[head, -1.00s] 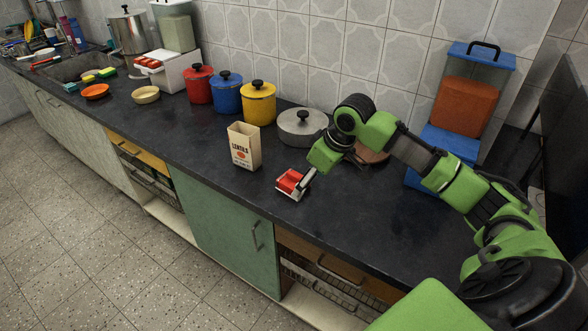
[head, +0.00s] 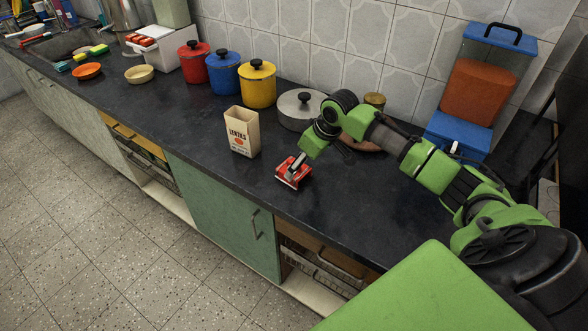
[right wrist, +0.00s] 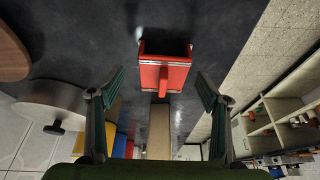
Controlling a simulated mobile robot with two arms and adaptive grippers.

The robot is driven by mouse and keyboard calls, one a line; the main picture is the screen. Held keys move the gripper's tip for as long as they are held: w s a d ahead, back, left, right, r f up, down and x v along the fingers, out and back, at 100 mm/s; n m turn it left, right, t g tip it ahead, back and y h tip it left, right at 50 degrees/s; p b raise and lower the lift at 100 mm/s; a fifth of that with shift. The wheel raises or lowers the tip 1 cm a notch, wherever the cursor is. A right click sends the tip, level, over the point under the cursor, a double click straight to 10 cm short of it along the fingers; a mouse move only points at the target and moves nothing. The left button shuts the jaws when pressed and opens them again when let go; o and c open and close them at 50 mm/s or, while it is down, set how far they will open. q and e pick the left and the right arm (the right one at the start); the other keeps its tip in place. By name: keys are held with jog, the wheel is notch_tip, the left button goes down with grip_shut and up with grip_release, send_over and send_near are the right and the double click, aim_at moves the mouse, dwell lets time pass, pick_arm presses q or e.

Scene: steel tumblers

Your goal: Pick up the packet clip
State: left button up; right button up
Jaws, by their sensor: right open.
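The packet clip (head: 286,177) is a red piece lying on the dark counter, in front of the lentils box. In the right wrist view the red clip (right wrist: 165,72) lies ahead of the fingertips, near the middle of the picture. My right gripper (head: 297,165) reaches down over the clip and hides part of it in the head view. In the right wrist view its two fingers (right wrist: 161,82) are spread wide, one to each side of the clip's line, with nothing between them held. I cannot tell whether they touch the clip. My left gripper is not in view.
The lentils box (head: 243,138) stands close behind and left of the clip. A grey lidded pan (head: 296,112) and yellow pot (head: 257,90) stand behind it. A blue-lidded container (head: 470,85) is at the back right. The counter's front edge is near; the counter right of the clip is clear.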

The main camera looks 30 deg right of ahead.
jog(key=w+f, duration=0.1)
jog(key=w+a+f, duration=0.1)
jog(key=shift+w+a+f+p, duration=0.15)
jog(key=shift+a+f+p, duration=0.05)
jog(key=shift+f+p, duration=0.15)
jog(key=shift+w+f, duration=0.15)
jog(key=shift+f, duration=0.35)
jog(key=c, duration=1)
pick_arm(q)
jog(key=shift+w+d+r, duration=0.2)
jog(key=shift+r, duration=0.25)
